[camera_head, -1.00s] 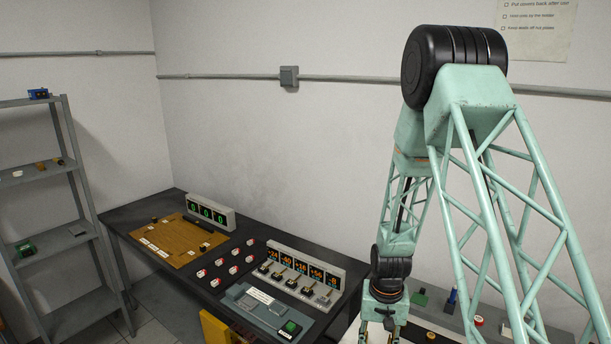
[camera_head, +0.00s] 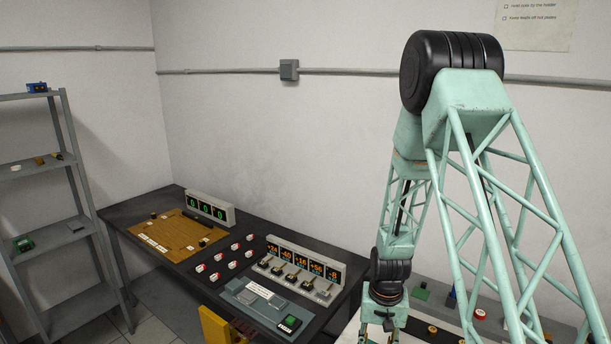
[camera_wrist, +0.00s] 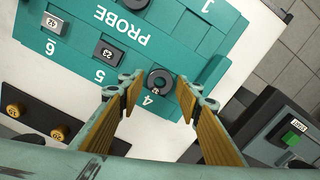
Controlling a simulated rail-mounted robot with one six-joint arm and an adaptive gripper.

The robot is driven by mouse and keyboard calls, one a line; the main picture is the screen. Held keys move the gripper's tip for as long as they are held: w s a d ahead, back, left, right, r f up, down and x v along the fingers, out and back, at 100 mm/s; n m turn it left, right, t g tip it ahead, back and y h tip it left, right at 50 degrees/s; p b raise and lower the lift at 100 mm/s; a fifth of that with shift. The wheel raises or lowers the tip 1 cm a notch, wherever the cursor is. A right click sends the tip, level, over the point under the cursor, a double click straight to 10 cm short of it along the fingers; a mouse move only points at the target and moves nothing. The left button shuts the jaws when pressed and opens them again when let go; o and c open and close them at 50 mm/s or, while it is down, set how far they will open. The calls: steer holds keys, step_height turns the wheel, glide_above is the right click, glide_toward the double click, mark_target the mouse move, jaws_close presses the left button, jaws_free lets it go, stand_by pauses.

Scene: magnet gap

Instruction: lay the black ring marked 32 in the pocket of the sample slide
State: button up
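The black ring (camera_wrist: 159,81), with a small mark that looks like 32, lies on the teal PROBE tray (camera_wrist: 205,40) beside the number 4. My gripper (camera_wrist: 158,92) is open above the tray, its yellow-padded fingers left and right of the ring in the wrist view. I cannot tell how far above the ring the tips are. In the head view my gripper (camera_head: 385,325) is at the bottom edge and its fingers are partly hidden. A grey panel (camera_head: 245,296) with a lighter plate and a green button is on the dark table; it may hold the sample slide, but its pocket is not clear.
A dark strip with yellow-brown knobs (camera_wrist: 58,133) lies at the left. The dark table carries a wooden board (camera_head: 172,236), red-and-white pieces and a numbered display (camera_head: 296,264).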

steer(key=shift+c, duration=0.7)
steer(key=c, duration=0.5)
steer(key=shift+r, duration=0.15)
steer(key=shift+r+p, duration=1)
steer(key=shift+r, duration=1.35)
steer(key=shift+w, duration=0.1)
steer(key=shift+m, duration=0.4)
steer(key=w+r+b, duration=0.1)
steer(key=w+r, duration=0.3)
steer(key=r, duration=0.2)
steer(key=w+r+b, duration=0.2)
steer(key=w+r, duration=0.3)
steer(key=r, duration=0.2)
steer(key=w+r+b, duration=0.2)
steer(key=w+r, duration=0.2)
steer(key=r, duration=0.2)
steer(key=shift+w+r, duration=0.35)
steer(key=shift+w, duration=0.05)
